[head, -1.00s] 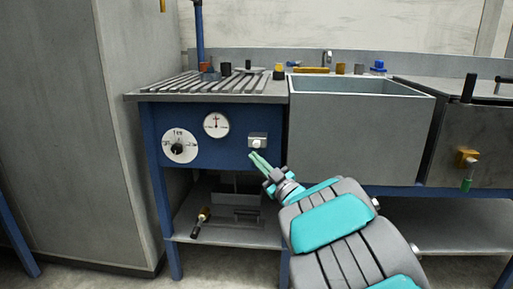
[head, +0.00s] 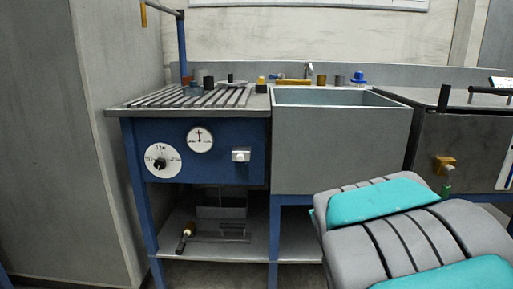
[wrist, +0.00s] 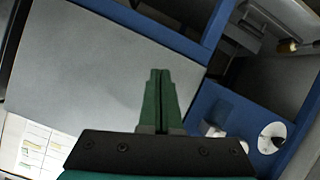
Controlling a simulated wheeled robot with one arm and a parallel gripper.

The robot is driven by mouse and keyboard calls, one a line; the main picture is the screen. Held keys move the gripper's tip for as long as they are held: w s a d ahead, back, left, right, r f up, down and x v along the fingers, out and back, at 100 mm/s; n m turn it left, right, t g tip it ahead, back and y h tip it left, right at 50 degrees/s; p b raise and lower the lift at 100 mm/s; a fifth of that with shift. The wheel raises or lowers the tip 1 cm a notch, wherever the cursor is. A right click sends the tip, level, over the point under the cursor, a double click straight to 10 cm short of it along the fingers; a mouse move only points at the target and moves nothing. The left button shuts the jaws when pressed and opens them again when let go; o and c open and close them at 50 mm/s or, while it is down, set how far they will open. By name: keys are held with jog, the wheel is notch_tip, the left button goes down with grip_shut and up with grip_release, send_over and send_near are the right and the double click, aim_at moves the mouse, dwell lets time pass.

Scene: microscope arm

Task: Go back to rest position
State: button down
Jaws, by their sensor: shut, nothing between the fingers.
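My gripper (wrist: 158,75) shows in the wrist view as two green fingers pressed together with nothing between them. It points at the plain grey side of the sink basin (wrist: 100,70), and I cannot tell how far off that is. In the head view my grey and teal arm fills the lower right, and the gripper itself is hidden there.
A blue-framed bench (head: 210,165) with a dial (head: 162,161), a gauge (head: 200,139) and a white switch box (head: 241,155) stands left of the grey sink (head: 340,150). A dark metal cabinet (head: 470,150) is at right. A grey wall panel (head: 70,140) stands at far left.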

jog(key=s+d+f+m+g, duration=0.15)
jog(key=s+f+g, duration=0.25)
jog(key=s, duration=0.6)
jog(key=s+d+f+m+g, duration=0.15)
jog(key=s+f+g, duration=0.25)
jog(key=s, duration=0.7)
jog(key=s+a+g, duration=0.2)
jog(key=s+g, duration=0.1)
jog(key=s, duration=0.8)
jog(key=s+a+f+g+y, duration=0.1)
jog(key=s+a+g, duration=0.2)
jog(key=s, duration=0.9)
jog(key=shift+a+f+g+p, duration=0.15)
jog(key=shift+a+g+p, duration=0.25)
jog(key=shift+g, duration=0.1)
